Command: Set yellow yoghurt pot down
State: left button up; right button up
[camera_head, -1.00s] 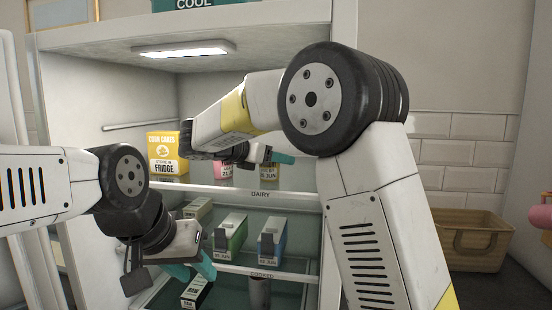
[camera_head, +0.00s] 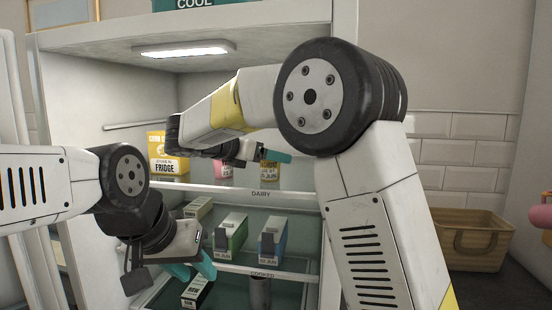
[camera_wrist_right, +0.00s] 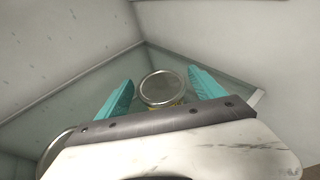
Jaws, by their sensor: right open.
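The yellow yoghurt pot (camera_head: 269,173) stands on the dairy shelf (camera_head: 235,190) of the fridge, partly hidden by my right gripper (camera_head: 268,153). In the right wrist view, its round silver lid (camera_wrist_right: 162,87) lies between the teal fingers of the right gripper (camera_wrist_right: 161,80). A gap shows on both sides of the lid, and a little yellow shows below it. The right gripper is open. My left gripper (camera_head: 193,268) is in front of the lower shelf, its teal fingers apart with nothing seen between them.
A pink pot (camera_head: 223,172) stands left of the yellow pot. A yellow carton (camera_head: 168,165) is further left, partly behind my right wrist. Green (camera_head: 230,235) and blue (camera_head: 272,238) cartons stand on the shelf below. A wicker basket (camera_head: 470,238) sits outside at right.

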jog(key=v, duration=0.9)
jog(key=shift+s, duration=0.1)
